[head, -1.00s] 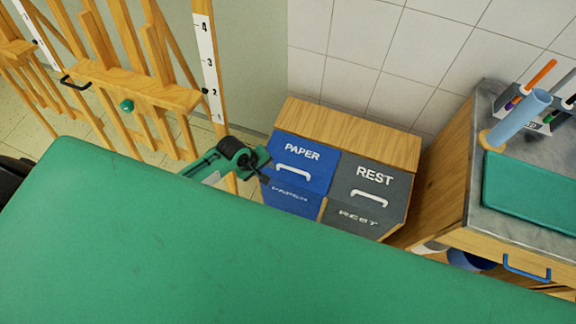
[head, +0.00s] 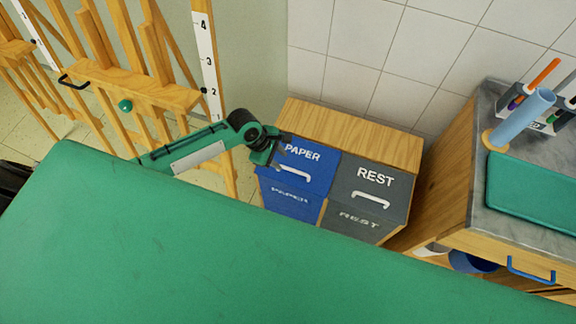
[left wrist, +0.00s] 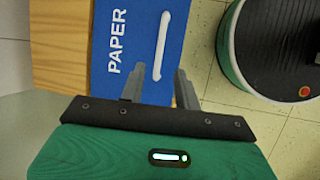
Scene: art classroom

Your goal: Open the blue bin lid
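The blue bin lid (head: 318,161), marked PAPER, is shut on the left half of a wooden bin cabinet, with a white handle (head: 295,172) on it. My left gripper (head: 285,152) is at the lid's upper left edge in the head view. In the left wrist view the blue lid (left wrist: 133,62) and its white handle (left wrist: 162,46) lie ahead of the gripper (left wrist: 160,80). Its two grey fingers are spread apart with nothing between them. Contact with the lid cannot be told. My right gripper is not in view.
A grey REST lid (head: 372,186) adjoins on the right. A wooden cabinet (head: 440,190) with a marble top stands further right. Wooden easels (head: 150,90) stand left. A large green surface fills the foreground. A tiled wall (head: 360,50) is behind the bins.

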